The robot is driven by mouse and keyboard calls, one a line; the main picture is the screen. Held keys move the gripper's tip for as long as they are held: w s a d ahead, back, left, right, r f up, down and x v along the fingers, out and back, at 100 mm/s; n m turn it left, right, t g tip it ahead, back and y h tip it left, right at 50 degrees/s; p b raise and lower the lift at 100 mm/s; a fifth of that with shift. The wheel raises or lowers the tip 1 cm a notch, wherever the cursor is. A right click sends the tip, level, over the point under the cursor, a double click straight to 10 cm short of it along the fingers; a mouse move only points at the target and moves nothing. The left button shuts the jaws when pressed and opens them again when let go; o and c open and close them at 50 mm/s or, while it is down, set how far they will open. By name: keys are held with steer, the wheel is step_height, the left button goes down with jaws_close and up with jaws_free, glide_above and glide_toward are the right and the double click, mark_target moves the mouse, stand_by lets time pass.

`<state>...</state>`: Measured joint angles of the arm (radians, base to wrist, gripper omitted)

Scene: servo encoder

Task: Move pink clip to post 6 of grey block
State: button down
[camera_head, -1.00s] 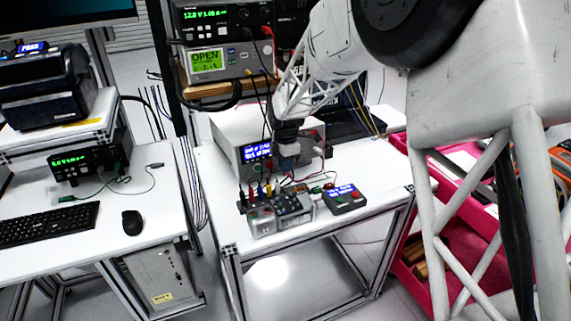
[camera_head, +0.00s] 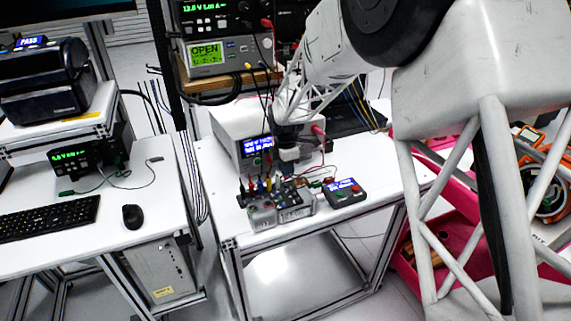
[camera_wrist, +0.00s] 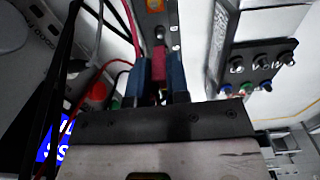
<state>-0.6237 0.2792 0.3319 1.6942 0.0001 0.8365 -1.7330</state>
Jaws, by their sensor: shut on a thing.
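The grey block (camera_head: 290,214) stands near the front of the white bench in the head view, with coloured plugs along its left and back side. My gripper (camera_head: 289,158) is just above and behind it, pointing down. In the wrist view my gripper (camera_wrist: 160,77) has its two blue fingers shut on the pink clip (camera_wrist: 159,60). A pink lead runs up and left from near the fingers. The clip is too small to make out in the head view. Part of a metal strip with an orange terminal shows beyond the fingertips; I cannot tell post numbers or whether the clip touches a post.
A dark box with a blue display (camera_head: 343,193) is right of the block. Loose leads cross the bench around the block. The front bench strip is clear.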

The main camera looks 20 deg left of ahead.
steer(key=shift+f, duration=1.55)
steer(key=shift+f, duration=0.25)
stand_by(1.3)
steer(key=c, duration=1)
jaws_free()
steer(key=shift+r, duration=0.1)
steer(key=shift+r, duration=3.4)
steer(key=shift+d, duration=0.1)
